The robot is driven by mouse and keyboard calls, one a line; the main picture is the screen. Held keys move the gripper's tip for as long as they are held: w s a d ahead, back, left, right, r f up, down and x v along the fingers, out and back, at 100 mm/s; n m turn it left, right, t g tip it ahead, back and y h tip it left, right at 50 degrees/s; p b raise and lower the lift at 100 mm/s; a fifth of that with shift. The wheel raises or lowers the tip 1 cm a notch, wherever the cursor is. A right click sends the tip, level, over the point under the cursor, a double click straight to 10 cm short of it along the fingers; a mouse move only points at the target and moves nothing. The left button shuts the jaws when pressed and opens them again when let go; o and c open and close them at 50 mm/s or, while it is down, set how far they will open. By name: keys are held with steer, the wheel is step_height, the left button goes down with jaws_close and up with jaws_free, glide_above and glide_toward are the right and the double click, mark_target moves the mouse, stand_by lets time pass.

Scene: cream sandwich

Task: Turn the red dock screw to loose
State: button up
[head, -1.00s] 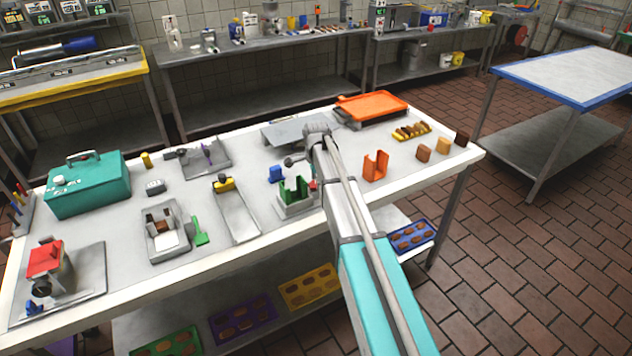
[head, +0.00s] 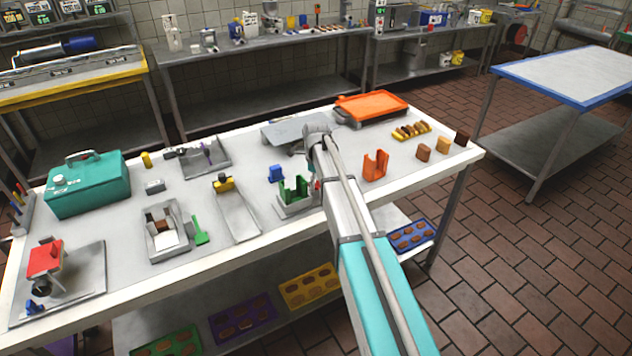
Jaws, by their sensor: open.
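The red dock screw (head: 317,185) shows as a small red spot at the right side of the green dock (head: 294,189), beside my forearm. My arm partly covers it, so its turn position cannot be read. The dock has green upright walls on a grey base. My gripper (head: 313,167) is open, behind my arm's upper end and just above the screw. Its fingertips are mostly hidden, and I cannot tell whether they touch the screw.
A blue block (head: 276,174) stands just behind the dock. An orange U-shaped holder (head: 375,165) stands to the right of my arm. A grey tray with a yellow-black part (head: 223,184) lies left of the dock. An orange tray (head: 371,106) sits at the back.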

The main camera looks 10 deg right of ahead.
steer(key=shift+m, duration=1)
steer(key=shift+r, duration=0.25)
step_height(320, 180, up, 14)
steer(key=p, duration=1.4)
steer(key=s+f+n+b, duration=0.4)
steer(key=s+n, duration=0.4)
steer(key=s, duration=0.1)
steer(key=s+f+n+b, duration=0.5)
steer(key=s+n, duration=0.4)
steer(key=s+f+n+b, duration=0.5)
steer(key=s+n, duration=0.3)
steer(key=s, duration=0.1)
steer(key=shift+s+f, duration=0.15)
steer(key=shift+f, duration=0.1)
